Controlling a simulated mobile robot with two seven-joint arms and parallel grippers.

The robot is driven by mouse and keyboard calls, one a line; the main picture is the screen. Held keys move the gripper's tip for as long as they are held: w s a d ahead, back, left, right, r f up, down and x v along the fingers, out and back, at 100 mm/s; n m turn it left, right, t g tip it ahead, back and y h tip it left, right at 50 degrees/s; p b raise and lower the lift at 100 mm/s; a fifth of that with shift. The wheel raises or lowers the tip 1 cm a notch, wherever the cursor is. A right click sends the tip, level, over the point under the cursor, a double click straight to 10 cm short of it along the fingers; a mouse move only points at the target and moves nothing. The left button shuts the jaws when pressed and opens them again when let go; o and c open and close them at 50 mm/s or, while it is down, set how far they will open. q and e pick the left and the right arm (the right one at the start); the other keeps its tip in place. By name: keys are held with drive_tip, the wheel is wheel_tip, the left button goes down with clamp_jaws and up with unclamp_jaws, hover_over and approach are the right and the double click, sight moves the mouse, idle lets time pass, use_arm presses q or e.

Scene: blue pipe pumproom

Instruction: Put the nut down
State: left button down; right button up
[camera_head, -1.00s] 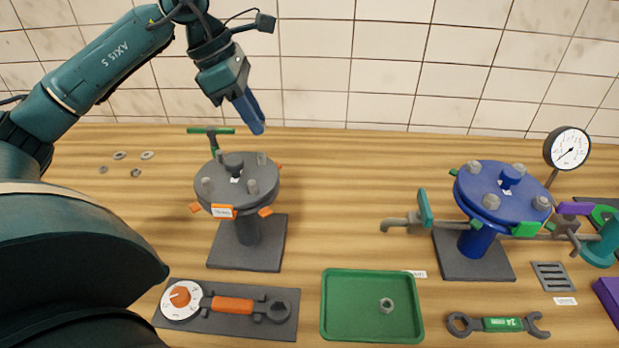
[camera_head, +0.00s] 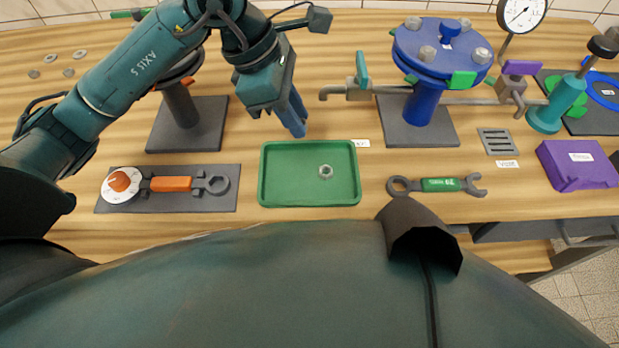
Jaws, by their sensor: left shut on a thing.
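My left gripper (camera_head: 297,125) points down just behind the far edge of the green tray (camera_head: 262,180). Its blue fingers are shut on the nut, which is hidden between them. Another small grey nut (camera_head: 326,171) lies in the tray, right of its middle. The fingertips are above and left of that nut, apart from it. My right gripper is not in view.
A blue flange (camera_head: 443,50) on a stand with pipes and a valve is at the back right. A torque wrench (camera_head: 172,184) lies left of the tray and a green-handled spanner (camera_head: 438,185) right of it. A purple box (camera_head: 578,165) stands far right. Several washers (camera_head: 66,71) lie far left.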

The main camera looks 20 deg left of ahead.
use_arm(q)
drive_tip(key=f, duration=0.2)
drive_tip(key=d+f, duration=0.1)
drive_tip(key=f, duration=0.1)
drive_tip(key=s+f, duration=0.1)
drive_tip(key=f, duration=0.1)
drive_tip(key=shift+d+f, duration=0.2)
drive_tip(key=shift+d, duration=0.15)
wheel_tip(320, 180, down, 4)
drive_tip(key=shift+f, duration=0.1)
drive_tip(key=c, duration=1.7)
unclamp_jaws()
drive_tip(key=shift+f, duration=0.15)
drive_tip(key=o, duration=0.4)
drive_tip(key=shift+o, duration=0.2)
